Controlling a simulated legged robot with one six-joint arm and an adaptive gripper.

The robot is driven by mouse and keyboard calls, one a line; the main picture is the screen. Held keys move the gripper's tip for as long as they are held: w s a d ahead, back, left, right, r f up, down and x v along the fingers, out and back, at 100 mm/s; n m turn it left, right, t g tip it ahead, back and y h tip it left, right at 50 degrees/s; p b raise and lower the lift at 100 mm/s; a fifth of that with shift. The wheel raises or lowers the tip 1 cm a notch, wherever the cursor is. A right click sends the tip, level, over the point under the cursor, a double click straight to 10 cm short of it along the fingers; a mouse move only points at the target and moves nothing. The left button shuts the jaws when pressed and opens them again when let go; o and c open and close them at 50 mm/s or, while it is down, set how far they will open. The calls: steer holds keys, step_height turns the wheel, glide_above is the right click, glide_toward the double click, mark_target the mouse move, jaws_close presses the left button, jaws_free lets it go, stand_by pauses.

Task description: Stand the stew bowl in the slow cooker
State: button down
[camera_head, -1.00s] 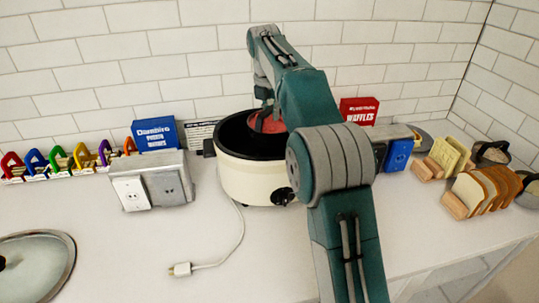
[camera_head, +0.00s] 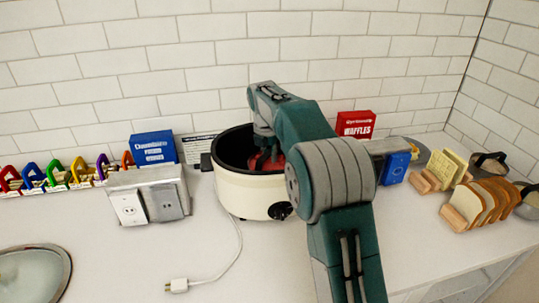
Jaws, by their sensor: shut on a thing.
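The slow cooker (camera_head: 250,190) is a cream pot with a black inside and a black front knob, standing on the counter with its top open. My gripper (camera_head: 266,160) points down into the cooker's mouth and is shut on the red stew bowl (camera_head: 277,163). The bowl is inside the cooker's opening, mostly hidden by my gripper and arm. I cannot tell whether it touches the cooker's floor.
A glass lid (camera_head: 35,272) lies at the front left. An outlet box (camera_head: 150,197) stands left of the cooker, and the power cord's plug (camera_head: 177,286) lies in front. Bread slices in a rack (camera_head: 480,205) stand at the right.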

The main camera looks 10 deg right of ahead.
steer(key=c, duration=0.6)
jaws_free()
steer(key=shift+f, duration=0.1)
steer(key=r, duration=0.4)
steer(key=s+a+r, duration=0.1)
steer(key=r, duration=0.7)
steer(key=shift+s+a+r, duration=0.1)
steer(key=shift+s+a, duration=0.05)
steer(key=shift+s, duration=0.05)
steer(key=s+d+r+m+t, duration=0.1)
steer(key=s+r+m, duration=0.1)
steer(key=s+m, duration=0.55)
steer(key=s+r+m+t, duration=0.15)
steer(key=s+m, duration=0.35)
steer(key=s, duration=0.5)
steer(key=s+f+m, duration=0.3)
steer(key=s+m, duration=0.1)
steer(key=s, duration=0.2)
steer(key=s+f+m+t, duration=0.1)
steer(key=s+f+m, duration=0.3)
steer(key=s, duration=0.3)
steer(key=s+f+m+t+y, duration=0.1)
steer(key=s+f+m, duration=0.2)
steer(key=s+m, duration=0.3)
steer(key=shift+s+d+f+m, duration=0.15)
steer(key=shift+s+f+m, duration=0.15)
steer(key=shift+s, duration=0.3)
